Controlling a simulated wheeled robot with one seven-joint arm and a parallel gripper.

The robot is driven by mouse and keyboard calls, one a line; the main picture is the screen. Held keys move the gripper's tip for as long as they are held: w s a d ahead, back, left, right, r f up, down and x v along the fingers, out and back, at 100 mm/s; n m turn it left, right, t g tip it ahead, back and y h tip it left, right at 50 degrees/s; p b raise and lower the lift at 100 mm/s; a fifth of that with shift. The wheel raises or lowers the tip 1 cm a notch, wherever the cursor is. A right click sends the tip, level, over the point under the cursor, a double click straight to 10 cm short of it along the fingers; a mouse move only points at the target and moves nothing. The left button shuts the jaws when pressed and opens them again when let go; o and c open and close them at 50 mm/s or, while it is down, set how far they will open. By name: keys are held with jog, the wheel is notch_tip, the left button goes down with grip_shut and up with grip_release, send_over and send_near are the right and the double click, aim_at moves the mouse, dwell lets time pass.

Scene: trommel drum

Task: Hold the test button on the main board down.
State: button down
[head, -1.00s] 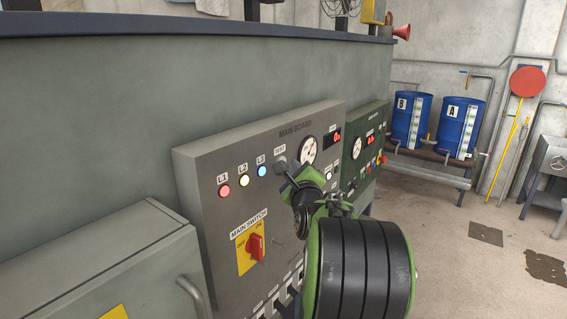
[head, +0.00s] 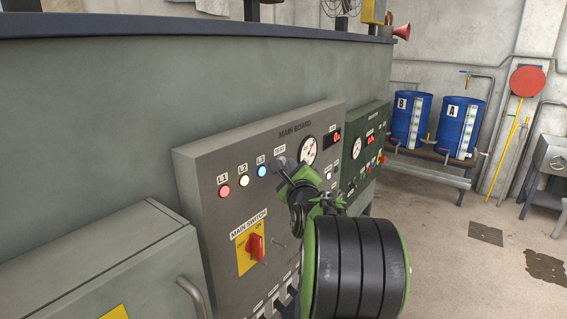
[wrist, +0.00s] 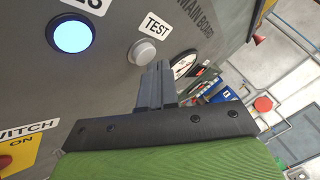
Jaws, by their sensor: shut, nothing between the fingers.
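The grey main board (head: 205,215) is in the middle of the head view. Its test button (wrist: 143,52) is a round, pale grey cap under the TEST label in the wrist view. In the head view my gripper hides the button, and the TEST label (head: 279,149) shows just above. My gripper (wrist: 158,70) is shut and empty. Its fingertips are close beside the button, at its lower right in the wrist view. I cannot tell whether they touch it or whether the button is pressed in.
A lit blue L3 lamp (wrist: 72,36) is left of the button. A gauge (head: 307,151) is to the right. The red main switch (head: 255,246) is below. A green panel (head: 372,125) stands beyond the board. Open floor lies to the right.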

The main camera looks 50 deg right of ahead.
jog(key=shift+w, duration=0.45)
dwell(1.8)
jog(key=shift+s, duration=0.15)
jog(key=shift+s+b, duration=0.45)
jog(key=shift+s, duration=0.3)
jog(key=shift+s+d, duration=0.1)
jog(key=s+b, duration=0.2)
jog(key=s, duration=0.2)
jog(key=shift+s+d, duration=0.15)
jog(key=shift+s, duration=0.25)
